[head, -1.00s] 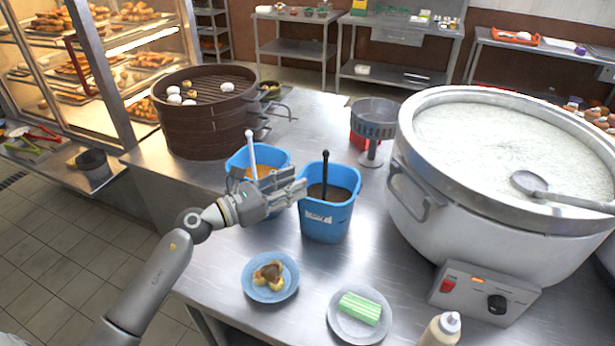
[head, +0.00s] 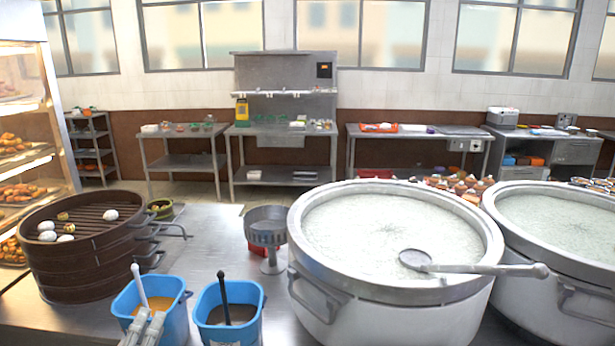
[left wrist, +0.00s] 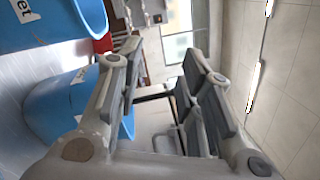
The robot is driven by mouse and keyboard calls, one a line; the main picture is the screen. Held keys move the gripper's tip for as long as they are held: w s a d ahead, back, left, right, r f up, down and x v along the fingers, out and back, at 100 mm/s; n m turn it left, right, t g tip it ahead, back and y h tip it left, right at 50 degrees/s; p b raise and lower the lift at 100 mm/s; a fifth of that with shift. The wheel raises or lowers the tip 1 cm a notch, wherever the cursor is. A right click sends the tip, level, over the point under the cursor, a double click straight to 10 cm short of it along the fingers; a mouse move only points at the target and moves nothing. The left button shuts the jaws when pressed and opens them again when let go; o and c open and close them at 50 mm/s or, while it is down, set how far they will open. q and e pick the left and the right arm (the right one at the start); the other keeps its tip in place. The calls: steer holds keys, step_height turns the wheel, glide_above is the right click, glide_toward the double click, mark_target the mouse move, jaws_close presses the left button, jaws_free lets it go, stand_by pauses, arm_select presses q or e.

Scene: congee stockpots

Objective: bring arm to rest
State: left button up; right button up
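My left gripper (head: 150,322) shows only by its grey fingertips at the bottom edge of the head view, in front of the left blue bucket (head: 176,318). In the left wrist view the left gripper (left wrist: 160,55) has its fingers spread with nothing between them. The blue buckets show beside the fingers there, one at the upper left (left wrist: 45,22) and one lower down (left wrist: 55,105). The rest of the left arm is below the head picture. My right gripper is in neither view.
The right blue bucket (head: 245,318) holds dark sauce. A bamboo steamer (head: 90,262) with buns stands left. A congee stockpot (head: 330,300) with a ladle (head: 440,267) fills the right, another stockpot (head: 570,290) beside it. Bare counter (head: 215,235) lies behind the buckets.

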arm_select(q)
steer(key=s+f+n+g+y, duration=0.1)
steer(key=s+f+n+g, duration=0.2)
steer(key=f+n, duration=0.1)
steer(key=s+f+n+g+y, duration=0.1)
steer(key=s+f+n+g, duration=0.1)
steer(key=s+f+n, duration=0.2)
steer(key=s+f+n+g+y, duration=0.1)
steer(key=s+f+n+g, duration=0.2)
steer(key=s+f+n, duration=0.1)
steer(key=shift+d+f+n+g, duration=0.15)
steer(key=shift+f+n+g, duration=0.15)
steer(key=shift+f+n, duration=0.75)
steer(key=s+d+f+n+g+h, duration=0.25)
steer(key=s+d+g, duration=0.2)
steer(key=s, duration=0.35)
steer(key=s+d+f+n+g+h, duration=0.1)
steer(key=s+d+f+n+g, duration=0.3)
steer(key=s, duration=0.4)
step_height(320, 180, down, 27)
steer(key=s+d+m, duration=0.1)
steer(key=s, duration=0.1)
steer(key=s+a+f+g, duration=0.1)
steer(key=s+a+f, duration=0.1)
steer(key=s+f, duration=1.3)
steer(key=shift+s+a+g, duration=0.35)
steer(key=shift+s, duration=0.45)
